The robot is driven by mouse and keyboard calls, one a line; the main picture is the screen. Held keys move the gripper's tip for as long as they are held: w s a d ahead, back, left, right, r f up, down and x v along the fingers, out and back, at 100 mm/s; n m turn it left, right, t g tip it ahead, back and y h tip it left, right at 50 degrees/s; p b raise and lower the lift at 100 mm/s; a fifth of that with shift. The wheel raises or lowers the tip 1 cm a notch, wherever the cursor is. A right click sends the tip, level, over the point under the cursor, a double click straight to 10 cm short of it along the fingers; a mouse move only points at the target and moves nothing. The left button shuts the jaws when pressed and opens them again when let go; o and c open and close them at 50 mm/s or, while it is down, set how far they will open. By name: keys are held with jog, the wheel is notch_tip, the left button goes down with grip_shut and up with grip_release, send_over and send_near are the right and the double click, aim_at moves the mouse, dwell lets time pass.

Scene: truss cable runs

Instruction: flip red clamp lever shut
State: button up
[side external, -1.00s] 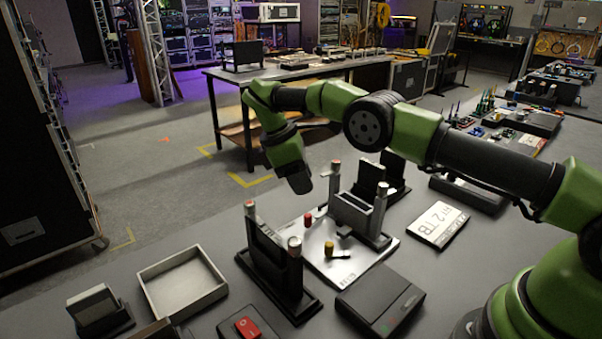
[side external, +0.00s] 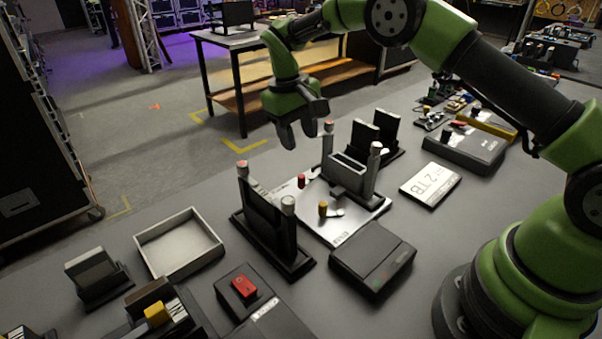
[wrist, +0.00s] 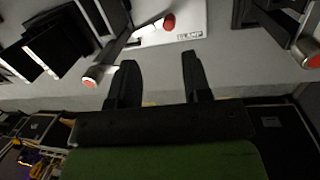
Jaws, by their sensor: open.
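The red clamp lever (side external: 301,181) has a red knob and stands on the pale clamp plate (side external: 345,226), between the dark upright holders. Its knob also shows in the wrist view (wrist: 169,21), beside a printed label on the plate. The yellow-knobbed lever (side external: 323,208) stands nearer the camera on the same plate. My gripper (side external: 298,138) points down above and behind the red lever, apart from it. In the wrist view its two fingers (wrist: 157,62) are spread with nothing between them, and the red knob lies beyond their tips.
Red-capped posts flank the plate: a near holder (side external: 262,225) and a far holder (side external: 352,172). A black box (side external: 372,262), a white labelled box (side external: 430,185) and an empty grey tray (side external: 141,249) lie around. A red switch (side external: 244,287) sits at the front.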

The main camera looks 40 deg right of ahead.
aim_at(301, 175)
jog(key=m, duration=0.4)
jog(key=m+t+y, duration=0.1)
jog(key=shift+s+m, duration=0.35)
jog(key=shift+m, duration=0.05)
jog(key=shift+f+m, duration=0.1)
jog(key=shift+m, duration=0.5)
notch_tip(301, 175, down, 10)
jog(key=shift+r, duration=0.15)
jog(key=shift+c, duration=0.3)
